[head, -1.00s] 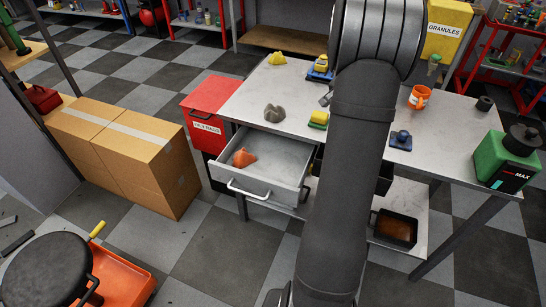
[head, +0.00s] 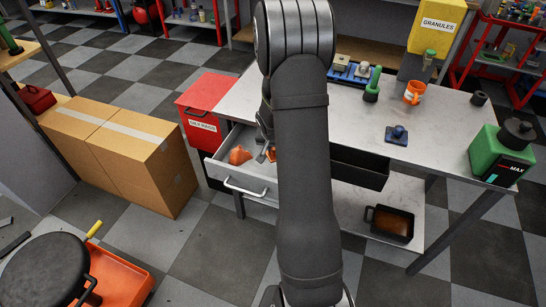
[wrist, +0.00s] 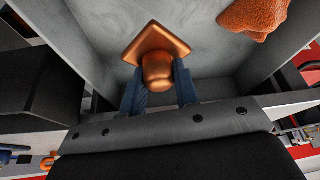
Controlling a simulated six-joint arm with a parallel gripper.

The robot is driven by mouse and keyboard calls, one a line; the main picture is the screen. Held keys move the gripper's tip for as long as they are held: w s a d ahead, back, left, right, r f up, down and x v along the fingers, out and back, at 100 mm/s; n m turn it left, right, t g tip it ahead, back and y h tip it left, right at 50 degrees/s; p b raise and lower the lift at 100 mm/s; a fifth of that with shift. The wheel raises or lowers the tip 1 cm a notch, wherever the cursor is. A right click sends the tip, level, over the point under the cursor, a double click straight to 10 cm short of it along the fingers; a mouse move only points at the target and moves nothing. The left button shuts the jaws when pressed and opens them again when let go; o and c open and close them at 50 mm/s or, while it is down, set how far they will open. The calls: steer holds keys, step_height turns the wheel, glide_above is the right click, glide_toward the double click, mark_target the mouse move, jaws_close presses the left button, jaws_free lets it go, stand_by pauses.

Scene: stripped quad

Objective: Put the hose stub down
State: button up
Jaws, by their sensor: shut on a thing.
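My gripper (wrist: 159,88) is shut on a copper-coloured piece (wrist: 157,48) with a square plate and a round knob. The knob sits between the blue fingers. The piece is inside the open drawer (head: 220,172); I cannot tell whether it touches the drawer floor. In the head view the piece shows as a small orange patch (head: 271,155), mostly hidden by my arm. It does not look like a hose. A short black tube (head: 479,98), perhaps the hose stub, stands on the right of the bench top (head: 440,135).
A rough orange lump (head: 238,155) lies in the drawer beside the held piece; it also shows in the wrist view (wrist: 255,16). Drawer walls surround my gripper. A red bin (head: 205,105) stands left of the bench. A blue knobbed piece (head: 396,134) stands on the bench.

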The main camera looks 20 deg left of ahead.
steer(key=shift+f, duration=2.7)
steer(key=shift+f, duration=0.1)
steer(key=o, duration=1.1)
steer(key=shift+c, duration=0.2)
steer(key=v, duration=1.2)
steer(key=x, duration=1.2)
